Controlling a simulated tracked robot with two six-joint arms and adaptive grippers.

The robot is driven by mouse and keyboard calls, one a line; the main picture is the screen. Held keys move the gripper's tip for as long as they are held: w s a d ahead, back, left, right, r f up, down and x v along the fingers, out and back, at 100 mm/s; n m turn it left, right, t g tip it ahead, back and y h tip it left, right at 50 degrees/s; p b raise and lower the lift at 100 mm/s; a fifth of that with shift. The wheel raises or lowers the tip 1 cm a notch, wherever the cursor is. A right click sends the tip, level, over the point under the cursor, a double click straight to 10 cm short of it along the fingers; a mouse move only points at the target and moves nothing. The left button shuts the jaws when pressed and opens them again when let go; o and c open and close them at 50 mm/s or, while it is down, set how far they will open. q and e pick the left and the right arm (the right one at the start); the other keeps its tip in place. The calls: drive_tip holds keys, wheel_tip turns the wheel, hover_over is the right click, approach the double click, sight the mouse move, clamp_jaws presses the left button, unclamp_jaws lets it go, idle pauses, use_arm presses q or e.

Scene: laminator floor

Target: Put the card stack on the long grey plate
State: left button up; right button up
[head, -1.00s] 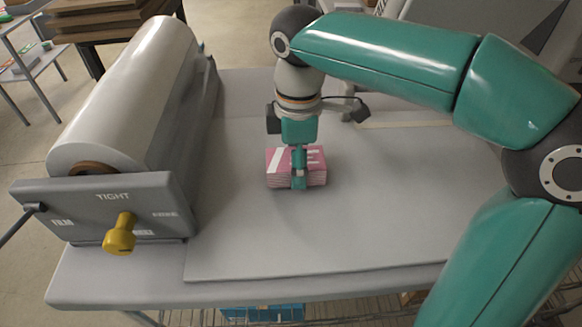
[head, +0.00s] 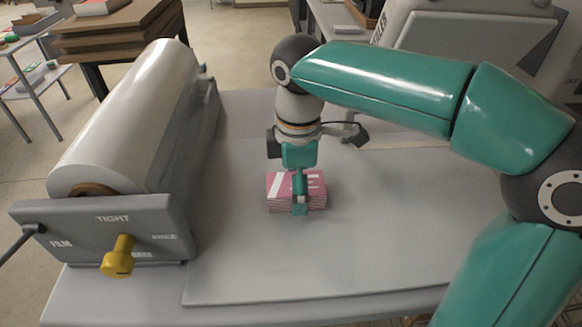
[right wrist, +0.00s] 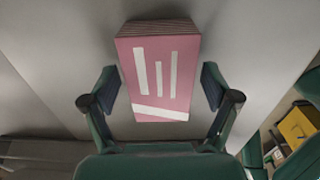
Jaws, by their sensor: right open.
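The card stack (head: 285,187) is a pink block of cards with white markings. It lies on a broad, flat grey plate (head: 340,265) in the middle of the table; it also shows in the right wrist view (right wrist: 150,60). My right gripper (head: 300,205) points down over the stack. In the right wrist view my right gripper (right wrist: 160,88) is open, with one finger on each side of the stack's near end and small gaps visible. It hides part of the stack in the head view. My left gripper is not in view.
A laminator roller (head: 130,115) stands left of the plate, with a grey end panel (head: 75,225) and a yellow knob (head: 118,258). Brown boards (head: 120,30) are piled behind it. The plate is bare in front of the stack.

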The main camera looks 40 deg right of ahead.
wheel_tip(320, 180, up, 12)
drive_tip(key=p, duration=0.1)
drive_tip(key=shift+p, duration=0.35)
drive_tip(key=shift+f, duration=0.1)
